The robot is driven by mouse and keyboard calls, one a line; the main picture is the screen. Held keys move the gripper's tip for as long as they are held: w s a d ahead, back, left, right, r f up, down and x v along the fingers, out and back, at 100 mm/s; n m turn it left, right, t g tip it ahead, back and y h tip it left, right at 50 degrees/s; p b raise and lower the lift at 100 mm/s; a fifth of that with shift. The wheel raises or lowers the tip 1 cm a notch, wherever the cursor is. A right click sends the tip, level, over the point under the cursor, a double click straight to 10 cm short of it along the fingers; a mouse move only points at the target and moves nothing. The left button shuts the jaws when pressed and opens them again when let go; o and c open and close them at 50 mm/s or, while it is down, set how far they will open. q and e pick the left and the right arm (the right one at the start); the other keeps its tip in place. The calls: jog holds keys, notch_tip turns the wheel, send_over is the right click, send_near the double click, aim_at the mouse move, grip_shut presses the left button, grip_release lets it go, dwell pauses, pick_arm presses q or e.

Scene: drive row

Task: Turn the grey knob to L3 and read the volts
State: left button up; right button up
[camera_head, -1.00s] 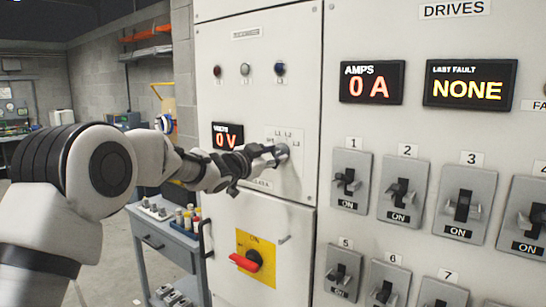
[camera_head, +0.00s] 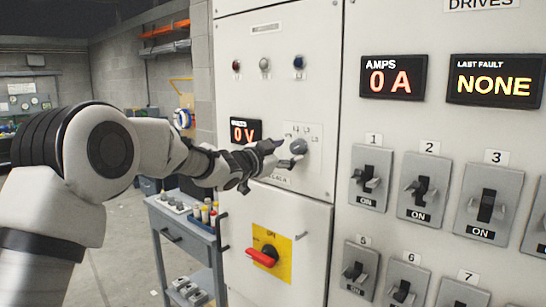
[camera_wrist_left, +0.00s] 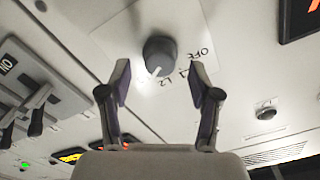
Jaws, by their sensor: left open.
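The grey knob (camera_head: 299,147) sits on the upper left panel of the cabinet, and it also shows in the left wrist view (camera_wrist_left: 160,56). Its white pointer aims down there; I cannot tell which mark it meets. OFF, L1 and L2 print is visible beside it; L3 is not legible. My left gripper (camera_head: 283,153) is at the knob, and in the wrist view its fingers (camera_wrist_left: 161,78) are spread open on either side of the knob's lower edge. I see no clear contact. The volts display (camera_head: 245,131) reads 0 V. My right gripper is not in view.
A red handle on a yellow plate (camera_head: 264,256) is below the knob. Switches (camera_head: 371,180) marked ON, the amps display (camera_head: 394,77) at 0 A and the fault display (camera_head: 495,80) reading NONE are to the right. A blue-grey cart (camera_head: 180,238) stands left of the cabinet.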

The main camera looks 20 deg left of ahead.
pick_arm(q)
jog(key=v, duration=0.9)
jog(key=shift+s, duration=0.25)
jog(key=shift+a, duration=0.1)
